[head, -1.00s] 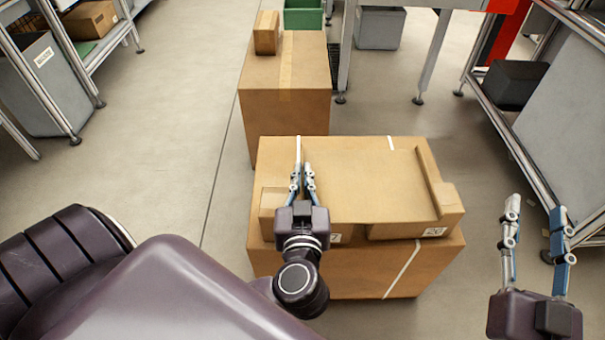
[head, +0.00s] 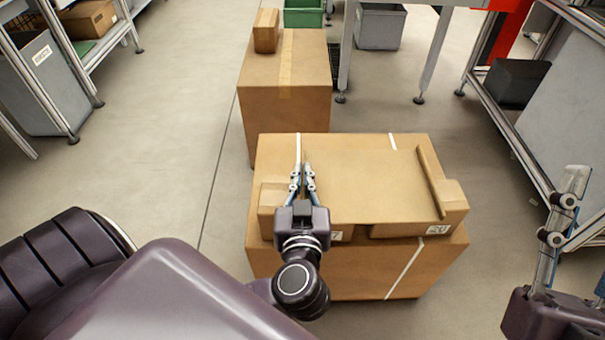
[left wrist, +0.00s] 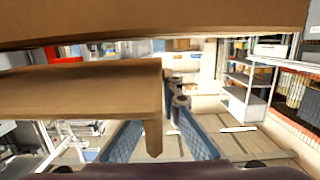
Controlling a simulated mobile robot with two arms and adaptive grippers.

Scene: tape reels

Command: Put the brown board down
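The brown board (head: 368,180) lies nearly level across the top of a large carton (head: 350,273), in the head view. It has a raised strip along its right side. My left gripper (head: 304,168) is at the board's left edge, with its fingertips close together and the edge between them. In the left wrist view a brown edge (left wrist: 153,135) hangs between the blue fingers. My right gripper (head: 582,235) is off to the right, apart from the board, with its fingers spread and partly cut off by the frame.
Small labelled boxes sit at the left (head: 272,197) and right (head: 455,205) of the board on the carton. Another tall carton (head: 285,90) stands behind, with a small box (head: 266,32) on it. Shelving frames stand at both sides.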

